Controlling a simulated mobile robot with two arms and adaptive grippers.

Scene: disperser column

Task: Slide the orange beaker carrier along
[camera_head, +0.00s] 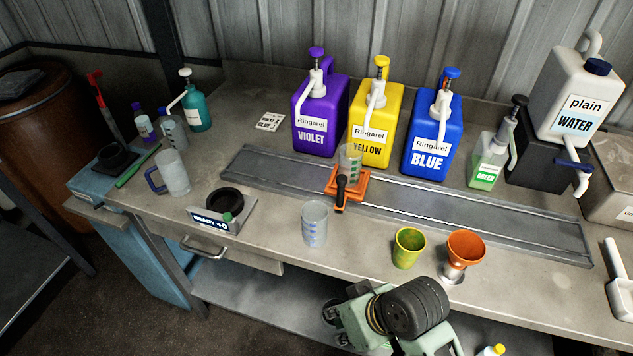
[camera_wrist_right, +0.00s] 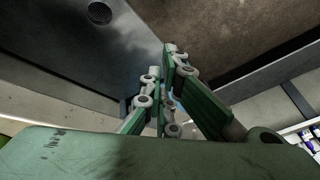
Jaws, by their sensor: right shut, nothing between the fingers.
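The orange beaker carrier (camera_head: 354,190) sits on the long grey metal track (camera_head: 440,207), in front of the yellow jug. It holds a clear beaker (camera_head: 349,157) with green marks, and its black handle (camera_head: 341,188) points towards the table's front. My right gripper (camera_head: 335,313) is low in front of the bench edge, apart from the carrier. In the right wrist view its green fingers (camera_wrist_right: 162,75) are shut and empty. The carrier cannot be made out in the right wrist view. My left gripper is not in view.
Violet (camera_head: 318,120), yellow (camera_head: 375,125) and blue (camera_head: 432,135) pump jugs stand behind the track. A clear cup (camera_head: 314,224), a yellow-green cup (camera_head: 408,248) and an orange funnel cup (camera_head: 466,246) stand between the track and the front edge.

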